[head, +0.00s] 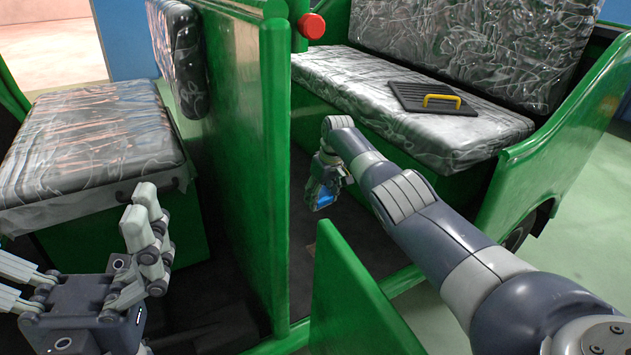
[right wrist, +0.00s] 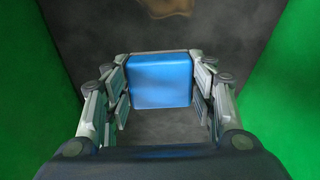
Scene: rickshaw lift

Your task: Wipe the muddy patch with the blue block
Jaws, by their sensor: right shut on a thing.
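My right gripper (head: 326,180) reaches down into the green vehicle's footwell, its fingers low between the green panels. It is shut on the blue block (head: 324,197). In the right wrist view the blue block (right wrist: 160,80) sits between the two sets of fingers, above the dark floor. The muddy patch (right wrist: 165,6) is a brown stain on the floor at the top edge of that view, partly cut off and apart from the block in the picture. My left gripper (head: 78,262) is at the lower left, fingers spread, empty, in front of the left seat.
Green panels (right wrist: 285,110) flank the footwell on both sides. A green divider (head: 245,150) stands between my arms. A plastic-wrapped bench (head: 350,80) holds a black board with a yellow handle (head: 441,100).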

